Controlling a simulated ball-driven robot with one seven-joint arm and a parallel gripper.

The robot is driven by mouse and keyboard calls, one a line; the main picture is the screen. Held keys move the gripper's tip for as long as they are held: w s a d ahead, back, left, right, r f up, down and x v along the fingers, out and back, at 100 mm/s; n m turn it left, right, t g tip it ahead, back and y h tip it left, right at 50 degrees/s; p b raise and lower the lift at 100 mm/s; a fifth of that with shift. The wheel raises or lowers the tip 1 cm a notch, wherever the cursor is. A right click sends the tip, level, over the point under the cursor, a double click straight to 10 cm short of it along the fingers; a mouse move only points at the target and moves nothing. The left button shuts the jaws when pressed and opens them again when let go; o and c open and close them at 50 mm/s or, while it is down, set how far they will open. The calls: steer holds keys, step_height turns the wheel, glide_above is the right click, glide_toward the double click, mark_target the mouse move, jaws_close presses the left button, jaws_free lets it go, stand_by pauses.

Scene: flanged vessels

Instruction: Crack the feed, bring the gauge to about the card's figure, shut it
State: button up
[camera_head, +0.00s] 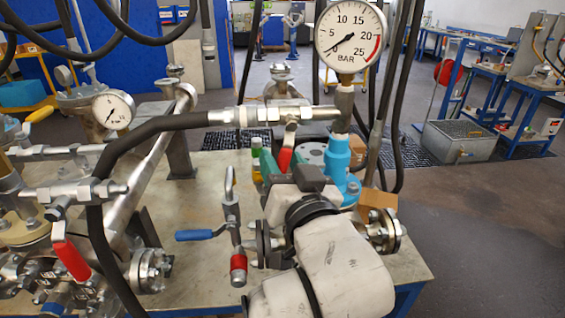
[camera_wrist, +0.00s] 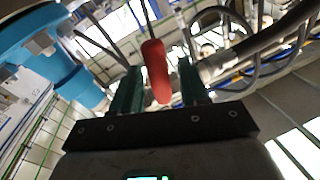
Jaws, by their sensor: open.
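The large round gauge (camera_head: 350,38), marked BAR and scaled to 25, stands at the top of the head view. Its needle points low left, close to 0. Below and left of it, a red lever handle (camera_head: 285,160) hangs from a valve on the silver hose line (camera_head: 270,115). My gripper (camera_head: 285,168) is at this handle with its green fingers open. In the wrist view the red handle (camera_wrist: 155,70) lies between the two green fingers, with visible gaps on both sides. I cannot make out a card with a readable figure.
A blue-handled valve (camera_head: 201,235) stands left of my arm. Another red lever (camera_head: 71,260) and a smaller gauge (camera_head: 113,111) are at the left. A thick black hose (camera_head: 150,130) arches across the bench. A light blue fitting (camera_head: 338,160) is close right of my gripper.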

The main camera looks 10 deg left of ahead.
steer(key=b+v, duration=0.1)
steer(key=v, duration=0.9)
steer(key=shift+s+d, duration=0.1)
steer(key=shift+s, duration=0.05)
stand_by(6.8)
